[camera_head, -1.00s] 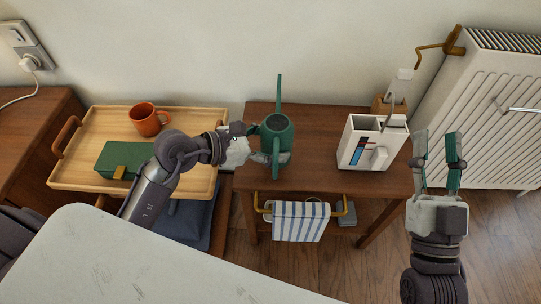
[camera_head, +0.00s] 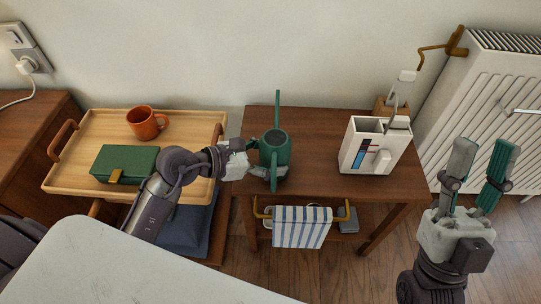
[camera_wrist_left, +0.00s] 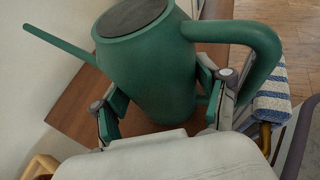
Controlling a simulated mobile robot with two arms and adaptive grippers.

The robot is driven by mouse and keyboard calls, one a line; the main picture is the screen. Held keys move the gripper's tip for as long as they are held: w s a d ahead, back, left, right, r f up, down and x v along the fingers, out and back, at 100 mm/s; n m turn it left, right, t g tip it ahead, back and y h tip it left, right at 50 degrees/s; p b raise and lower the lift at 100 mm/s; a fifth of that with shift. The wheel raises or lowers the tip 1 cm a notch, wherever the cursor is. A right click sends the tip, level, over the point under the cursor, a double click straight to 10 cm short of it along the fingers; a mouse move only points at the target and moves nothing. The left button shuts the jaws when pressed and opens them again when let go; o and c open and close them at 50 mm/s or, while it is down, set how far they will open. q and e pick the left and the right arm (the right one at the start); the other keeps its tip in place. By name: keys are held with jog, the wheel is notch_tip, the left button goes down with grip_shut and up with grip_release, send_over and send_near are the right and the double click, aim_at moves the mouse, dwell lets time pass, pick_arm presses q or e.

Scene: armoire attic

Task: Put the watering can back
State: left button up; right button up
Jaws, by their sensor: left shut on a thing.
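The green watering can (camera_head: 274,148) stands upright over the left part of the wooden side table (camera_head: 315,142), its long spout pointing to the wall and its handle to the front. My left gripper (camera_head: 262,160) reaches in from the left and is shut on the can's body. In the left wrist view the can's body (camera_wrist_left: 150,70) sits between the two fingers (camera_wrist_left: 160,112). Whether its base touches the table top is hidden. My right gripper (camera_head: 477,178) is open and empty in front of the radiator, right of the table.
A white container (camera_head: 358,145) stands on the table's right part. A striped towel (camera_head: 301,227) hangs on the front rail. Left is a wooden tray (camera_head: 80,150) with an orange mug (camera_head: 146,123) and a green box (camera_head: 126,163). A radiator (camera_head: 490,90) stands at right.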

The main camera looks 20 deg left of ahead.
pick_arm(q)
jog(key=o, duration=1.4)
jog(key=shift+f, duration=0.1)
